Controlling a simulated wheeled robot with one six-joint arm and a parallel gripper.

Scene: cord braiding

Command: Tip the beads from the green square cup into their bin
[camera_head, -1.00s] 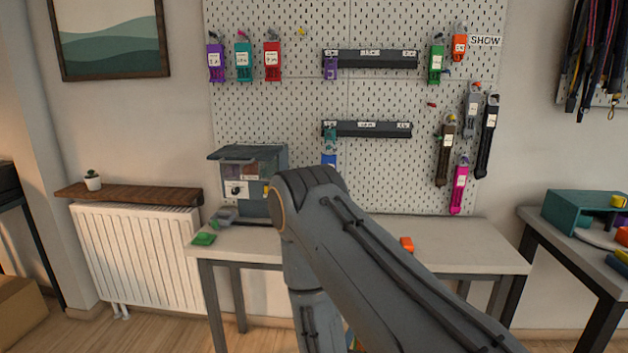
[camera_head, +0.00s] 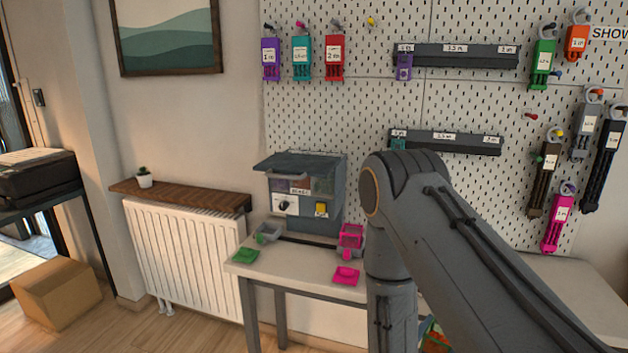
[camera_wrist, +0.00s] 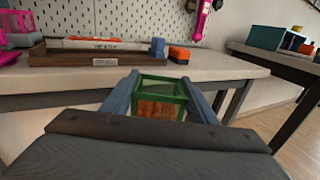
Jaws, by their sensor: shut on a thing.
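The green square cup (camera_wrist: 165,82) is in the wrist view, with a green frame and see-through walls. Orange-brown beads (camera_wrist: 158,108) show inside it. My gripper (camera_wrist: 160,90) is shut on the cup, one finger on each side, and holds it in front of the table edge. In the head view my arm hides the gripper; a small orange and green patch shows low beside the arm. A grey cabinet (camera_head: 331,215) with a lid and small windows stands on the table. I cannot tell which bin belongs to these beads.
A pink cup (camera_head: 350,236) stands right of the cabinet, near a pink pad (camera_head: 346,275). A green pad (camera_head: 244,256) lies at the table's left end. A brown tray (camera_wrist: 100,58), a blue block (camera_wrist: 158,47) and an orange block (camera_wrist: 179,55) lie on the table.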

